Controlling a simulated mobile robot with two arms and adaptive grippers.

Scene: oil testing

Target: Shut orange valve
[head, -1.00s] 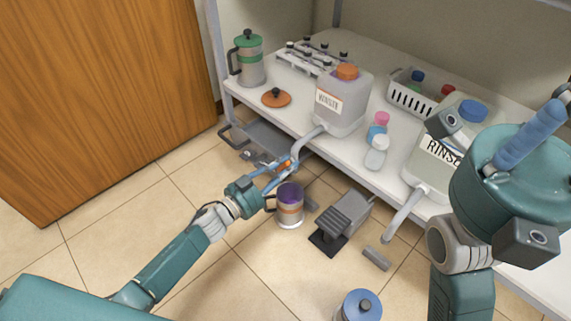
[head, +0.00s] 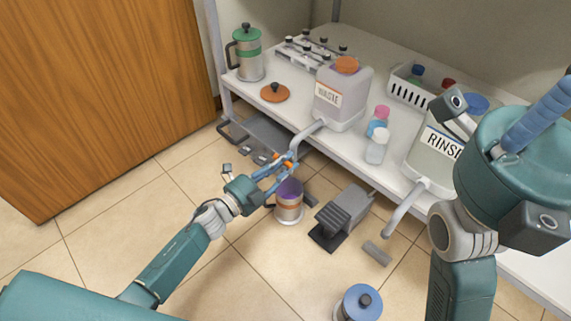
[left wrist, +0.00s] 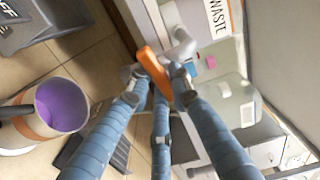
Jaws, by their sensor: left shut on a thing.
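The orange valve (left wrist: 155,70) sits at the spout of the WASTE jug (head: 342,102), which stands on the lower shelf. In the left wrist view its bar-shaped handle lies between my fingertips. My left gripper (head: 286,164) is shut on the valve, and its blue fingers partly hide it in the head view; they also show in the left wrist view (left wrist: 160,85). The spout (head: 306,136) slants down over the shelf's front edge. My right gripper (head: 532,128) shows a blue finger at the right, away from the valve; its opening is unclear.
An open pot with purple inside (head: 289,200) stands on the floor just below my left gripper. A grey pedal (head: 342,216) is to its right. The RINSE jug (head: 432,160), small bottles (head: 377,140) and a green-lidded pot (head: 246,55) are on the shelf.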

